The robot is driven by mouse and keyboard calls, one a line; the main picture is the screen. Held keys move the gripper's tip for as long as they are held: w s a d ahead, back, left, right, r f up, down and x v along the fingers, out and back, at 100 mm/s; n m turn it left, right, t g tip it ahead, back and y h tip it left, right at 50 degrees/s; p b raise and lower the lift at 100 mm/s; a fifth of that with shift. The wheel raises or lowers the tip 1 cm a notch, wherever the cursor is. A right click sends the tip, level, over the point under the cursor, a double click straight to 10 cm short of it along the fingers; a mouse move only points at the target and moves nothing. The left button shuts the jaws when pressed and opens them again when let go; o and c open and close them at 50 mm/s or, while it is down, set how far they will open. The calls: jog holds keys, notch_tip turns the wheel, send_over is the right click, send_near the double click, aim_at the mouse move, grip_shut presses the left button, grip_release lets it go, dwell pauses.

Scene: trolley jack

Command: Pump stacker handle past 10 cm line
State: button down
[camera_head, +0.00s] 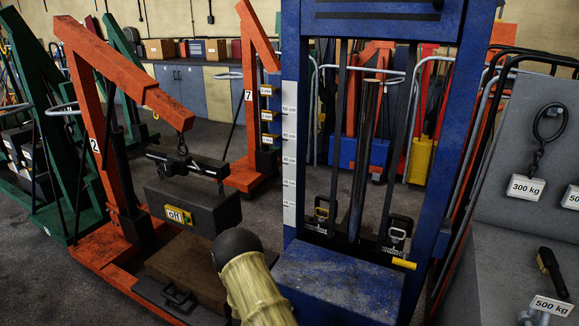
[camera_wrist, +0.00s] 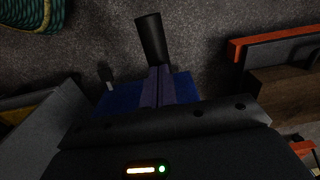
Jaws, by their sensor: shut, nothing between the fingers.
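The blue stacker (camera_head: 340,275) stands upright in the middle of the head view. A white height scale (camera_head: 289,150) with cm labels runs down its left post. Its blue platform is low at the front, and a small yellow lever end (camera_head: 404,263) sticks out on the right. In the wrist view my gripper (camera_wrist: 158,72) is shut and empty, its fingers side by side. A dark cylinder (camera_wrist: 152,38), possibly the handle's grip, is just beyond the fingertips; I cannot tell whether they touch. Blue metal shows around the fingers. My gripper cannot be made out in the head view.
An orange crane (camera_head: 95,110) with a hanging dark weight (camera_head: 190,205) stands at the left. A grey bench (camera_head: 480,290) with labelled weights and a brush is at the right. Cabinets line the back wall. Grey floor shows between the machines.

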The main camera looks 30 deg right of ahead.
jog(key=shift+w+d+f+b, duration=0.1)
jog(key=shift+d+f+b, duration=0.15)
jog(key=shift+f+b, duration=0.5)
notch_tip(320, 180, up, 12)
jog(key=p, duration=1)
jog(key=shift+a+r, duration=0.2)
jog(key=shift+a, duration=0.05)
jog(key=shift+f, duration=0.15)
